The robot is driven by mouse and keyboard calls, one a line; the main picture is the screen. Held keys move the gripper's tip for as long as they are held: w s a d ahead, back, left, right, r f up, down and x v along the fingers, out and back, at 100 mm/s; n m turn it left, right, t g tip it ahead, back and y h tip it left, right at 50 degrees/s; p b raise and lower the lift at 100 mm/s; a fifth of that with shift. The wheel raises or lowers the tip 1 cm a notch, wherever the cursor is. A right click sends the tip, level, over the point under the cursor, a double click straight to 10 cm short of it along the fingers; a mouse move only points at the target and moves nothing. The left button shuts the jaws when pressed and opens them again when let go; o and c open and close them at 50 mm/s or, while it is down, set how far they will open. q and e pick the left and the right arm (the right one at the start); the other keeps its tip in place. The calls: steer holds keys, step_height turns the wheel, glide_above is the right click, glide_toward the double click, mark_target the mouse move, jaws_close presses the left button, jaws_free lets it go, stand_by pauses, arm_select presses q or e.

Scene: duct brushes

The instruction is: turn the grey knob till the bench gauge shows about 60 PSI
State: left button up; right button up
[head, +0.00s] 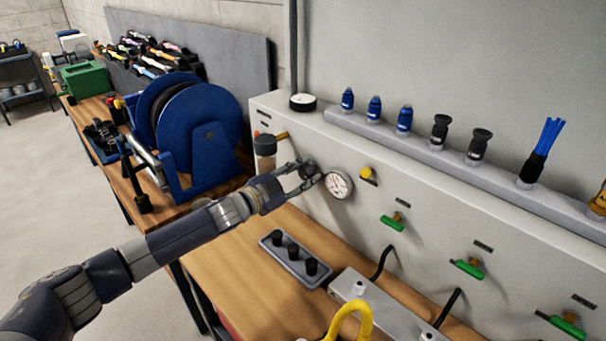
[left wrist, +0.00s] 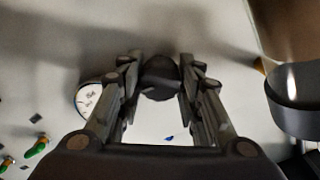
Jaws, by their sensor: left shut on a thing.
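My left gripper (head: 305,174) reaches from the left to the pale panel front. In the left wrist view its two fingers (left wrist: 160,88) are closed on the round dark grey knob (left wrist: 160,76), one on each side. In the head view the knob is mostly hidden by the fingers. The round white bench gauge (head: 338,184) sits on the panel just right of the gripper. It also shows in the left wrist view (left wrist: 90,100), left of the fingers. Its needle and numbers are too small to read. My right gripper is not in view.
A blue hose reel (head: 205,120) is further left. A yellow knob (head: 367,173) and green valve handles (head: 392,222) are on the panel to the right. A grey tray with black pieces (head: 290,268) lies on the bench below.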

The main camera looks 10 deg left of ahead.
arm_select(q)
steer(key=o, duration=0.9)
steer(key=shift+o, duration=0.9)
steer(key=shift+s+a, duration=0.25)
steer(key=shift+s, duration=0.05)
steer(key=v, duration=1.1)
steer(key=shift+s+a, duration=0.1)
steer(key=shift+s, duration=0.05)
